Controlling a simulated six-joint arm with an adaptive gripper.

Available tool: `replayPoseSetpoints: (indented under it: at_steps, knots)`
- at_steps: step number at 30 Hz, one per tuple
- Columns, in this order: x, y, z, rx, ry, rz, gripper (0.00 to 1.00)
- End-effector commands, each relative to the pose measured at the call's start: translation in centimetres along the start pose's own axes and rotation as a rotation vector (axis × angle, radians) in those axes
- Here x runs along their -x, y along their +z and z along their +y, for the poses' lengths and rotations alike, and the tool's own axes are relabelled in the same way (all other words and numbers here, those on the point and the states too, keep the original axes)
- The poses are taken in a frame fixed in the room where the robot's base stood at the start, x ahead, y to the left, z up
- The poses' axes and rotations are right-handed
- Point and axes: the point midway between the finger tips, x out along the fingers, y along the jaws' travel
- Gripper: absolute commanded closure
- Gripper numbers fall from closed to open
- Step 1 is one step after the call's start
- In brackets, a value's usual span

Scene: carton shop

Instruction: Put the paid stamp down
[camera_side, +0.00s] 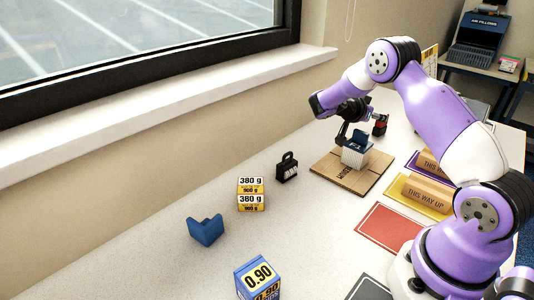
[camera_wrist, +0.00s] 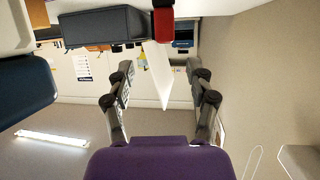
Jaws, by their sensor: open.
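A small red-and-black block (camera_side: 380,124), which looks like the paid stamp, stands on the table just past my gripper (camera_side: 360,112). No lettering on it can be read. The wrist view, which looks upside down, shows a red block (camera_wrist: 163,24) at its top edge, beyond the fingertips. My gripper (camera_wrist: 160,70) is open with its fingers spread and nothing held between them. A white ribbed box with a blue top (camera_side: 356,155) stands on a flat cardboard sheet (camera_side: 343,178), close to my gripper.
A black weight-like object (camera_side: 287,168), yellow 380 g boxes (camera_side: 250,194), a blue angled piece (camera_side: 206,229) and a 0.90 box (camera_side: 258,279) stand along the table. A red mat (camera_side: 391,227) and "THIS WAY UP" blocks (camera_side: 427,193) lie right. The window sill (camera_side: 160,110) runs behind.

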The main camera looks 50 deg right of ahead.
Motion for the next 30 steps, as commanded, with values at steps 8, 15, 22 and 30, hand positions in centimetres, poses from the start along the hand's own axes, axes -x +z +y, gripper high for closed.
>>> replayPoseSetpoints:
  at_steps: [8,15,22,30]
  knots:
    - [-3.0,-0.1,-0.2,-0.001,0.002,-0.001,0.37]
    - [-6.5,-0.2,-0.6,0.002,0.001,-0.003,0.37]
    - [-7.0,-0.2,-0.7,0.003,-0.001,-0.003,0.37]
    - [-7.0,-0.2,-0.7,0.003,-0.001,-0.003,1.0]
